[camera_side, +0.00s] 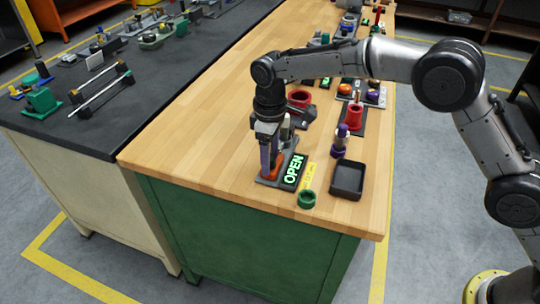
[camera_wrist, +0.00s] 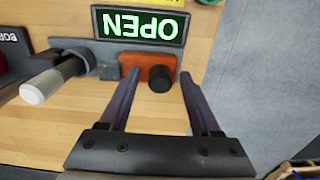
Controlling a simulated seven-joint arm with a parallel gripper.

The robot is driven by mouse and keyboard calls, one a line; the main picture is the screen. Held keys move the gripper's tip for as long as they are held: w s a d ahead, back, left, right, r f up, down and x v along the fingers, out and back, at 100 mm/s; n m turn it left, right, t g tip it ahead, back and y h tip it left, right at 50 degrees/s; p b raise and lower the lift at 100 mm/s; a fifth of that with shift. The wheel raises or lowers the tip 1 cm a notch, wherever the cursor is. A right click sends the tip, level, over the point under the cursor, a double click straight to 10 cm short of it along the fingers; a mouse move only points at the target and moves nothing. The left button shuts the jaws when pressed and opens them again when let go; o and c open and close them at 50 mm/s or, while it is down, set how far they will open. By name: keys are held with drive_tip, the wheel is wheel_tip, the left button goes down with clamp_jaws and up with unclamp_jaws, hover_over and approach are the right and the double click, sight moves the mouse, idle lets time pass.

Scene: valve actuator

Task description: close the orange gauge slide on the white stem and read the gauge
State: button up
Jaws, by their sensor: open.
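The orange gauge slide (camera_wrist: 134,64) sits beside the lit green OPEN sign (camera_wrist: 140,25), with a black knob (camera_wrist: 160,78) on it. It also shows in the side view (camera_side: 278,168). The stem (camera_wrist: 62,75), a grey and black cylinder with a white end (camera_wrist: 40,88), stands left of the slide in the wrist view, apart from it. It also shows in the side view (camera_side: 286,130). My gripper (camera_wrist: 160,75) is open, its fingers pointing down on either side of the knob. Contact with the knob or slide cannot be told.
Red parts and other fixtures line the bench farther back. The wooden bench top (camera_side: 200,140) is clear on the left.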

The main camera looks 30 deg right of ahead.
drive_tip(key=c, duration=1)
drive_tip(key=shift+w+d, duration=1.05)
drive_tip(key=shift+w, duration=0.1)
drive_tip(key=o, duration=1)
wheel_tip(320, 180, up, 14)
